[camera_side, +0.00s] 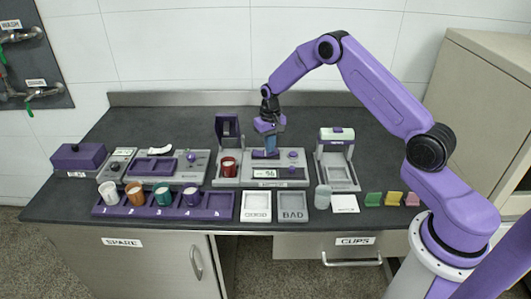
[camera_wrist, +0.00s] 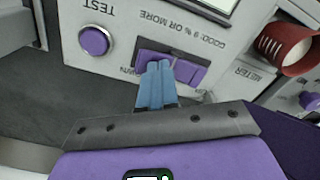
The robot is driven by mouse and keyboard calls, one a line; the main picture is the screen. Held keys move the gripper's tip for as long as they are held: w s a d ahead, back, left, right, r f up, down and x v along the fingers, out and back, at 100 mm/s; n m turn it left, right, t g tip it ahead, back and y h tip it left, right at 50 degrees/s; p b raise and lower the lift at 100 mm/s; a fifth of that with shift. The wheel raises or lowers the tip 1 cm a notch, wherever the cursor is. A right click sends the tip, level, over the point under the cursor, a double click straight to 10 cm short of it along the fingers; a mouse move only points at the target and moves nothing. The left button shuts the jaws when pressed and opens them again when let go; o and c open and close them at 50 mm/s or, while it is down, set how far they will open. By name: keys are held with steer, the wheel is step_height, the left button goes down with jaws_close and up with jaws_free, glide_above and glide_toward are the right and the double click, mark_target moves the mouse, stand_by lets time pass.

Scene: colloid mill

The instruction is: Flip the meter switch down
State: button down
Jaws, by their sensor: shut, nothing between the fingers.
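The meter (camera_side: 275,183) is a grey unit with a small display, in the middle of the bench. Its purple switch (camera_wrist: 188,70) sits in a dark recess on the panel in the wrist view, and its purple part also shows in the side view (camera_side: 259,155). My gripper (camera_wrist: 157,68) has its blue fingers pressed together and empty, with the tips over or against the switch and hiding part of it. I cannot tell whether they touch. In the side view my gripper (camera_side: 270,152) points down at the switch. Which way the switch is tilted is unclear.
A round purple TEST button (camera_wrist: 94,41) is beside the switch. A red cup (camera_side: 229,167) stands left of the meter panel and shows in the wrist view (camera_wrist: 285,46). GOOD (camera_side: 255,199) and BAD (camera_side: 292,199) trays lie in front. A purple rack (camera_side: 221,206) holds several cups.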

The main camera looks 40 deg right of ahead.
steer(key=shift+f, duration=0.2)
steer(key=shift+r, duration=0.1)
step_height(320, 180, up, 7)
stand_by(1.0)
steer(key=s+a+r+n, duration=0.4)
steer(key=s+a+r, duration=0.1)
steer(key=s+a, duration=0.3)
steer(key=s+a+r+n, duration=0.3)
steer(key=s+a+r, duration=0.2)
steer(key=s+a, duration=0.35)
steer(key=s+d+r+n, duration=0.1)
steer(key=s+n, duration=0.3)
steer(key=s, duration=0.8)
steer(key=s+d+r+n, duration=0.1)
steer(key=s+n, duration=0.3)
steer(key=s, duration=0.9)
steer(key=shift+s+d+r+n, duration=0.25)
steer(key=shift+d+r+n, duration=0.1)
steer(key=shift+d, duration=0.55)
